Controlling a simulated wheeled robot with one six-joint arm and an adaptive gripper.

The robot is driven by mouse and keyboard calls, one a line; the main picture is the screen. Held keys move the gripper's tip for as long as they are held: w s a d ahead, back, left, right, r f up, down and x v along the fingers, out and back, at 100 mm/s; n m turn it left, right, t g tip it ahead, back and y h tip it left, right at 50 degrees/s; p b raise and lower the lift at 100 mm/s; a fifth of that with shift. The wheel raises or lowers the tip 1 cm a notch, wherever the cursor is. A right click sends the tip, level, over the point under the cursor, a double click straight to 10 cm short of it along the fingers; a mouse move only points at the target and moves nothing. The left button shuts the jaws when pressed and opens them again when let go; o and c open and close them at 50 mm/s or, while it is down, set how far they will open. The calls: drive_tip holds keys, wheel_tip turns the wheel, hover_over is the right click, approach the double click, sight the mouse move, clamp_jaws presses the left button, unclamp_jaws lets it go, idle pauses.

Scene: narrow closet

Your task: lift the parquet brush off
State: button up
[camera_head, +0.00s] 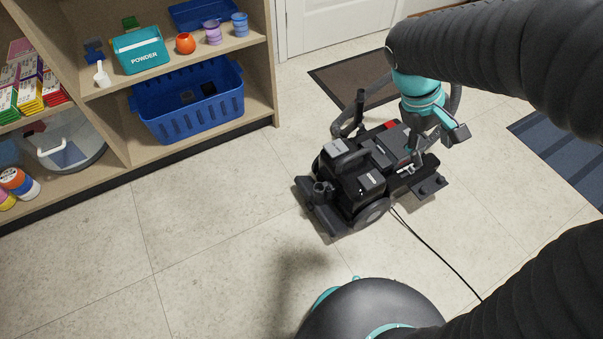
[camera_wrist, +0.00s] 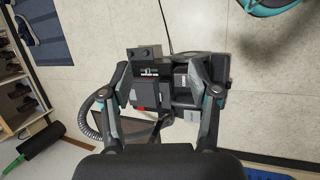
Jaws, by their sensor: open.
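A black floor-cleaning machine (camera_head: 355,175) with grey wheels and a red part stands on the tiled floor. A flat black block with knobs (camera_head: 428,188) sits at its right end and shows in the wrist view (camera_wrist: 146,52). This may be the parquet brush, but I cannot tell for sure. My gripper (camera_head: 437,150) is over that right end, pointing down. In the wrist view my gripper (camera_wrist: 160,72) has its fingers spread wide on either side of the machine, with nothing held. I cannot tell whether a finger touches it.
A wooden shelf unit (camera_head: 195,65) with a blue basket (camera_head: 190,105) and a teal powder box (camera_head: 140,50) stands at the left. A brown mat (camera_head: 350,85) lies behind the machine and a blue striped mat (camera_head: 560,150) at right. A black cable (camera_head: 440,255) crosses the floor.

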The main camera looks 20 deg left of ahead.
drive_tip(key=w+a+f+n+h+b, duration=0.2)
drive_tip(key=w+a+f+n+h, duration=0.25)
drive_tip(key=a+f, duration=0.4)
drive_tip(key=n+t+h+b, duration=0.3)
drive_tip(key=n+t+h, duration=0.1)
drive_tip(key=n+t, duration=0.5)
hover_over(323, 186)
drive_tip(key=s+a, duration=0.3)
drive_tip(key=s, duration=0.2)
wheel_tip(323, 186, down, 23)
drive_tip(key=g, duration=0.1)
drive_tip(key=s+a+f+n+t+y, duration=0.1)
drive_tip(key=s+a+f+n+t, duration=0.15)
drive_tip(key=f, duration=0.35)
drive_tip(key=s+a+f+n+t+y, duration=0.1)
drive_tip(key=s+a+f+n+t, duration=0.15)
drive_tip(key=f, duration=0.25)
drive_tip(key=shift+n, duration=0.45)
drive_tip(key=x, duration=1.3)
drive_tip(key=shift+w+f, duration=0.1)
drive_tip(key=shift+w, duration=0.3)
drive_tip(key=shift+c, duration=0.2)
